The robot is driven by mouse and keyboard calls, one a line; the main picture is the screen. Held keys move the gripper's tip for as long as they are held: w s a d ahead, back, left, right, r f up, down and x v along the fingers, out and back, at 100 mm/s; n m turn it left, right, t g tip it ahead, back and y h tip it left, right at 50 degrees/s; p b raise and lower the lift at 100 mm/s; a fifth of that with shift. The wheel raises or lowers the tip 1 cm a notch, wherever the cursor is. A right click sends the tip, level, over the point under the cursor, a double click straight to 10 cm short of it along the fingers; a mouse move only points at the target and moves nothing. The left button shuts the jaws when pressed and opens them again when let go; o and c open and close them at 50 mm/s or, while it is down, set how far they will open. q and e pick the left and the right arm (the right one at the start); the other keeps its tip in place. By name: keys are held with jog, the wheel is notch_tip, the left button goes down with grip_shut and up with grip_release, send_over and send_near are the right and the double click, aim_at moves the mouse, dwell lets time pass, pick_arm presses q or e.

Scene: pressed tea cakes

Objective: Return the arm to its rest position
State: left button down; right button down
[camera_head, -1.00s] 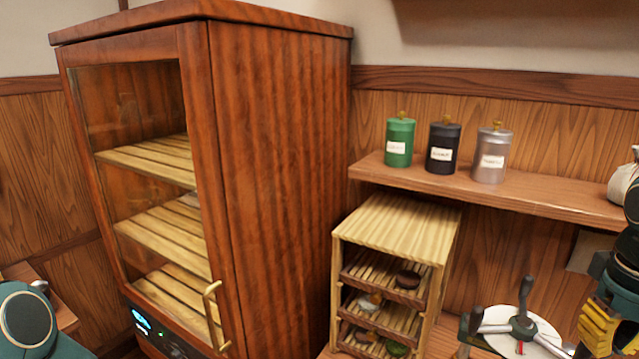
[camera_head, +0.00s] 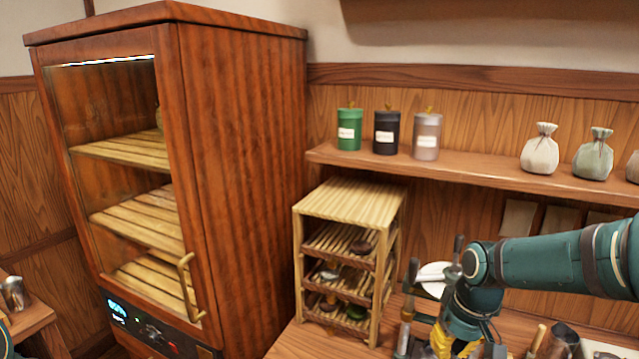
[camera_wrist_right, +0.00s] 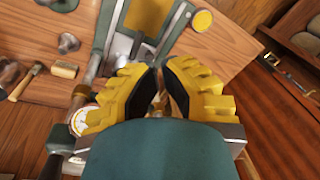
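My right arm (camera_head: 560,262) reaches in from the right in the head view and bends down over the table. Its right gripper, at the bottom edge there, is mostly cut off. In the right wrist view the right gripper (camera_wrist_right: 160,68) has its yellow fingers close together at the tips. Nothing is visibly held between them. My left gripper is not in view; only a sliver of teal shows at the lower left of the head view.
A tall wooden cabinet (camera_head: 240,170) stands left. A small rack (camera_head: 350,203) with tea cakes stands on the table (camera_head: 315,342), close to the right arm's left. A wall shelf (camera_head: 470,172) holds canisters and cloth bags above. Tools lie beneath the right gripper.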

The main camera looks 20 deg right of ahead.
jog(key=shift+y, duration=0.9)
jog(key=w+a+f, duration=0.1)
jog(key=a+f, duration=0.3)
jog(key=f, duration=0.2)
jog(key=a+f+b, duration=0.1)
jog(key=a+f, duration=0.4)
jog(key=f, duration=0.2)
jog(key=w+a+f+b, duration=0.1)
jog(key=a+f, duration=0.3)
jog(key=f, duration=0.2)
jog(key=shift+w+a+f, duration=0.35)
jog(key=shift+a+f, duration=0.05)
jog(key=s+a+f+b, duration=0.1)
jog(key=s+a+f, duration=0.3)
jog(key=f, duration=0.3)
jog(key=s+a+f+m+t+y+b, duration=0.1)
jog(key=s+a+f, duration=0.2)
jog(key=a+f, duration=0.3)
jog(key=shift+s+a+f, duration=0.35)
jog(key=shift+s+a, duration=0.05)
jog(key=shift+a, duration=0.15)
